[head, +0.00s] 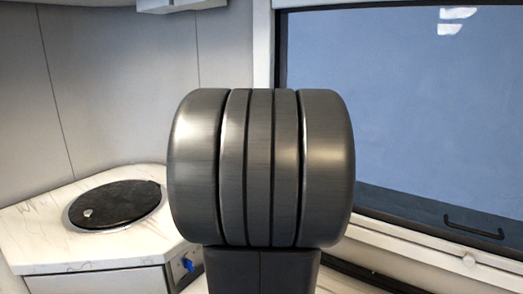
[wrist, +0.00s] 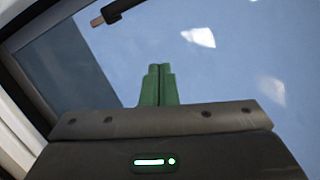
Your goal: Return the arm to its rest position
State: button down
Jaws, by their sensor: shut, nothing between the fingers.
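My gripper (wrist: 158,84) shows in the wrist view, its two green fingers pressed together with nothing between them. The fingers point up toward the blue window, and no object touches them. In the head view a large dark grey cylindrical part of my own arm (head: 260,168) fills the middle and hides what lies behind it. The gripper's fingers do not show in the head view.
A white marble-patterned counter (head: 40,240) with a round black lid (head: 115,204) stands at the left. A blue knob (head: 188,265) is on its front. A large window (head: 420,110) with a dark handle (head: 473,227) is at the right. Grey wall panels (head: 110,90) stand behind.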

jog(key=v, duration=0.6)
jog(key=f+x, duration=0.1)
jog(key=x, duration=1)
jog(key=a+f+m+h+b, duration=0.1)
jog(key=f+m+h+b, duration=0.1)
jog(key=f+m, duration=0.3)
jog(key=w+a+f+m+h+b, duration=0.1)
jog(key=f+m+b, duration=0.4)
jog(key=m, duration=0.7)
jog(key=shift+a+g+h, duration=0.3)
jog(key=shift+a+h, duration=0.5)
jog(key=shift+h, duration=0.3)
